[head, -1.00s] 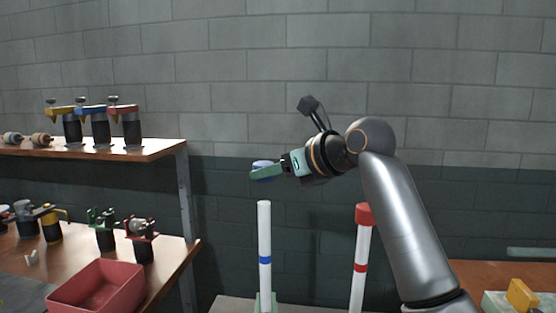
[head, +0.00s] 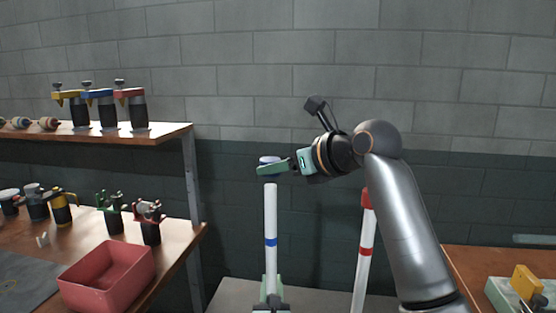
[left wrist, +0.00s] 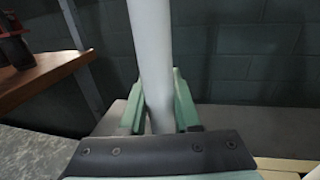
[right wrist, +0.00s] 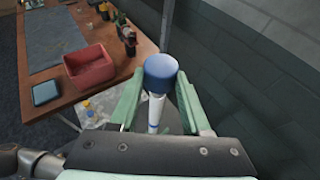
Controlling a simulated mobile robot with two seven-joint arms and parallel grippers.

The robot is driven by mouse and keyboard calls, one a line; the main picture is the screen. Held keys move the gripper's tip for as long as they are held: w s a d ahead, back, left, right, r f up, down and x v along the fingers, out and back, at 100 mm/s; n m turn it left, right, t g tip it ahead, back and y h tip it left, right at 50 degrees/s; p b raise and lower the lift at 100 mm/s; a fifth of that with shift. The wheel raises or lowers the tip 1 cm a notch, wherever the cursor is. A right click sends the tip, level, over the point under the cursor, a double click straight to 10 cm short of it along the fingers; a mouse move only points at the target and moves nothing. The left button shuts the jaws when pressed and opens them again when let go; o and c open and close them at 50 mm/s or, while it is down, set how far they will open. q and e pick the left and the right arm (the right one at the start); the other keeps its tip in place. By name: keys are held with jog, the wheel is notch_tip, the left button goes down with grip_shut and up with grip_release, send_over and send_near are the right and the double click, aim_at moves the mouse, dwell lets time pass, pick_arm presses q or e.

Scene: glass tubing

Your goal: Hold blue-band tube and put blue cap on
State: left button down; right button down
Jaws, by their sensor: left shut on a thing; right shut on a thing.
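The white blue-band tube (head: 271,212) stands upright in the head view, its blue band near mid-height. My left gripper (head: 269,296) is shut on its lower part at the bottom edge. The left wrist view shows the tube (left wrist: 151,55) between the green fingers (left wrist: 157,112). My right gripper (head: 272,169) is shut on the blue cap (head: 269,159), just above the tube's top; a small gap seems to show between them. In the right wrist view the cap (right wrist: 160,74) sits between the fingertips (right wrist: 158,92), with the tube (right wrist: 155,114) below it. The cap hides the tube's top.
A red-capped tube (head: 365,230) stands to the right, partly behind my right arm. A table at left holds a red bin (head: 108,278) and several clamps; a shelf (head: 150,135) is above it. A yellow block (head: 526,279) lies at right. A brick wall is behind.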

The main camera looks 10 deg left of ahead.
aim_at(275, 188)
jog(key=shift+f, duration=2.1)
jog(key=shift+c, duration=1.4)
grip_release()
jog(key=v, duration=1.2)
jog(key=shift+s, duration=0.1)
